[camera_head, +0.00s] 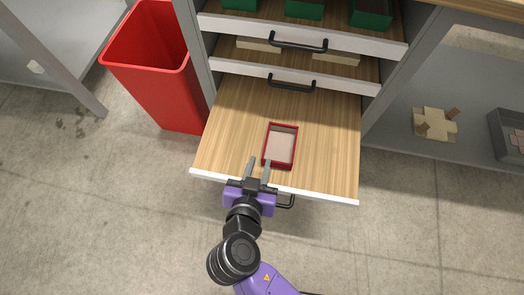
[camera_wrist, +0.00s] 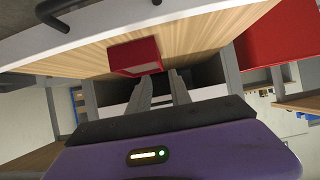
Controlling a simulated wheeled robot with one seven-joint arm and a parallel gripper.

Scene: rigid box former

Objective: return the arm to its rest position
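My gripper (camera_head: 259,164) is over the front edge of the lowest pulled-out drawer (camera_head: 231,125). Its two grey fingers are apart with nothing visible between them, and they show the same in the wrist view (camera_wrist: 160,85). A small red-rimmed box (camera_head: 294,149) with a light inside lies in the drawer. The right fingertip appears close to the box's near left corner; I cannot tell whether they touch. In the wrist view the red box (camera_wrist: 135,57) is just beyond the fingers. My purple and black arm reaches up from the bottom of the head view.
Two higher drawers, partly open, hold green bins (camera_head: 371,13) and tan pieces (camera_head: 336,58). A red bin (camera_head: 160,80) stands left of the drawers. A shelf at right carries a cross-shaped tan piece (camera_head: 434,123) and a grey crate (camera_head: 505,136). The floor in front is clear.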

